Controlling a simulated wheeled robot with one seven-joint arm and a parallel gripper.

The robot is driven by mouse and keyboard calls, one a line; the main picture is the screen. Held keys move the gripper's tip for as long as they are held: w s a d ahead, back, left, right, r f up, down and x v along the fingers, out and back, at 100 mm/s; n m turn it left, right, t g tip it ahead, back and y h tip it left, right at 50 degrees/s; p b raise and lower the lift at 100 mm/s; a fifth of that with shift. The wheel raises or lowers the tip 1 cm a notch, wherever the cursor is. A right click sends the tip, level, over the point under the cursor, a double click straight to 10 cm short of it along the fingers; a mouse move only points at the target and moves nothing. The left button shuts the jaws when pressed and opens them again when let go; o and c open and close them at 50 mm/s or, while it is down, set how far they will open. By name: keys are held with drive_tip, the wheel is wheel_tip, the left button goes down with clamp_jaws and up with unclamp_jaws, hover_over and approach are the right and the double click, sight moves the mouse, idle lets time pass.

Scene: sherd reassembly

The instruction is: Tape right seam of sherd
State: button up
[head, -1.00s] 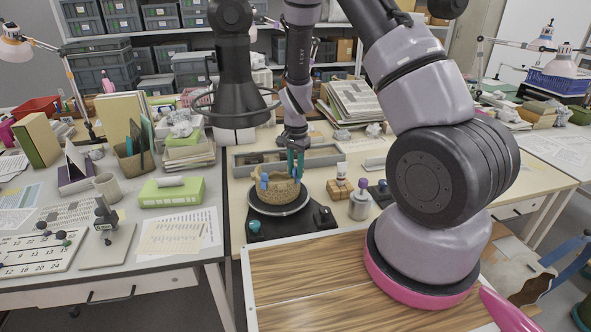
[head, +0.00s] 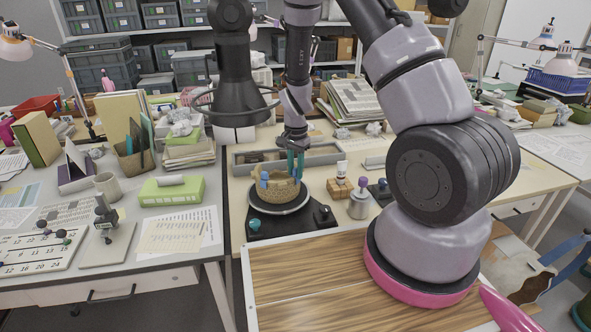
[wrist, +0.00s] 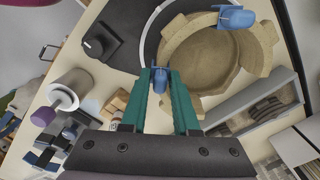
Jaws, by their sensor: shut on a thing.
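The tan sherd bowl (head: 279,194) stands on a round turntable (head: 292,210), and its rim is uneven with gaps. In the wrist view the bowl (wrist: 205,60) lies just beyond my fingertips. One blue tape piece (head: 264,179) sits on its left rim, also in the wrist view (wrist: 236,18). My gripper (head: 295,165) points down at the right part of the bowl. Its green fingers (wrist: 163,85) are shut on a second blue piece (wrist: 160,76), right at the bowl's edge. I cannot tell whether this piece touches the wall. The seam beneath it is hidden.
A metal jar with a purple knob (head: 359,207) and a wooden block (head: 338,192) stand right of the turntable. A long grey tray (head: 258,166) lies behind the bowl. The wooden board (head: 330,275) in front is clear.

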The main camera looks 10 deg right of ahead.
drive_tip(key=o, duration=0.9)
wheel_tip(320, 180, up, 11)
drive_tip(key=shift+f, duration=0.1)
